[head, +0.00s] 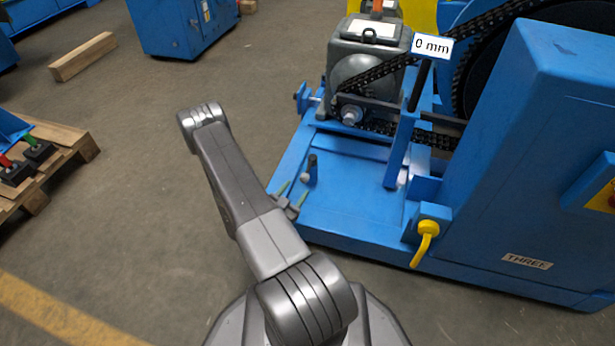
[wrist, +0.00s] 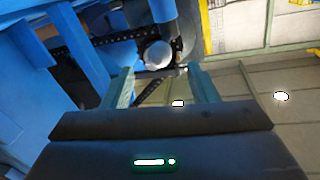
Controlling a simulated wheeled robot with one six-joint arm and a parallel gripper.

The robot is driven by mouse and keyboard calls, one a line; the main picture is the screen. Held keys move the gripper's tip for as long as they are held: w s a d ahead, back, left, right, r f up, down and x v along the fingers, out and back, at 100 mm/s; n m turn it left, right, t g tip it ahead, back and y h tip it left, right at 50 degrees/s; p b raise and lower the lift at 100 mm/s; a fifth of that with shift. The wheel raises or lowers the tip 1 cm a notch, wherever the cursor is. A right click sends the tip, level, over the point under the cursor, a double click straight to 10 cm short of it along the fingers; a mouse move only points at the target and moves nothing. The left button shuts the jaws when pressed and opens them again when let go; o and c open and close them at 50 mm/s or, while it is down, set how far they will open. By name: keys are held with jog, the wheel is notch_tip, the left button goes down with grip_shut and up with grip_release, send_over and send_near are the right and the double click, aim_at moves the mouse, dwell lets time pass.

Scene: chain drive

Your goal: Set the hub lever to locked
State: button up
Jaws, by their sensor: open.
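A yellow bent lever (head: 426,242) hangs from a blue block on the front of the blue machine, pointing down. I cannot tell for certain that it is the hub lever, and no locked mark is readable. My gripper (head: 293,194) is open and empty, to the left of the yellow lever and apart from it, by the left edge of the machine's base. In the wrist view my gripper (wrist: 162,78) shows two spread teal fingers, with the chain and a round grey part (wrist: 158,54) beyond them. The yellow lever does not show there.
A short dark post (head: 312,165) stands on the blue base plate (head: 345,205) close to my gripper. A grey motor (head: 365,65), chain (head: 400,70), upright blue bracket (head: 402,150) and tall blue housing (head: 530,150) stand beyond. The floor at left is clear up to a pallet (head: 70,150).

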aim_at(307, 173)
jog(key=b+x, duration=0.2)
jog(key=x, duration=0.7)
grip_shut()
